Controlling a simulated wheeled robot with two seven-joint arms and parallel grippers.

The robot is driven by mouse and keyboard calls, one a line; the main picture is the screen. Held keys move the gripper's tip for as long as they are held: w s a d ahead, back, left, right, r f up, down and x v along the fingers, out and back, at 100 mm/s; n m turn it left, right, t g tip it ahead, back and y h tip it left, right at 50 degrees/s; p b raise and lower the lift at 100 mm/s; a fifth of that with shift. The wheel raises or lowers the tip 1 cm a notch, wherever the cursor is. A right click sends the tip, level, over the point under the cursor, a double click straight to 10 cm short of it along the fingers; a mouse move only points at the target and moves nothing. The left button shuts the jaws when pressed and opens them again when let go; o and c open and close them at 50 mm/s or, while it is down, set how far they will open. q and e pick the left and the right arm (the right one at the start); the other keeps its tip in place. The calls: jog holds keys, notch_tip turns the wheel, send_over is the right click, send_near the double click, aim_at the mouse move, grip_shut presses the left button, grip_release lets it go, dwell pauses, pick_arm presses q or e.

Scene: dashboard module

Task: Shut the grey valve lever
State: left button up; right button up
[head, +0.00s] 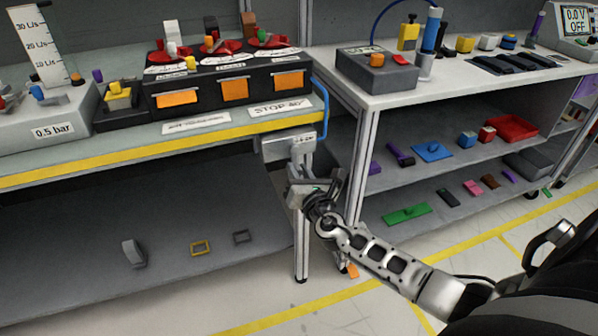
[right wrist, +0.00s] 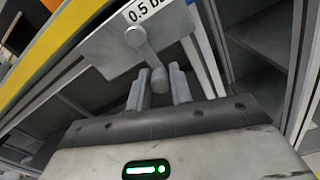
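The grey valve lever (right wrist: 146,55) hangs from a pivot on a light grey plate (right wrist: 107,48) marked with a "0.5" label. Its arm slopes down to a rounded knob. In the head view the plate (head: 276,148) is at the front edge of the left bench, and the lever is small and hard to make out. My right gripper (head: 312,178) is just in front of the plate. In the right wrist view my right gripper (right wrist: 159,75) is open, with the knob between its fingers and a gap visible. Contact is unclear. My left gripper is out of view.
A table leg (head: 301,245) stands below the valve. The left bench (head: 90,165) has a yellow front edge, with a black box (head: 205,100) above. A shelf unit (head: 440,185) with small parts stands at right. Floor in front is mostly clear.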

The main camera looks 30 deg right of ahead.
grip_shut()
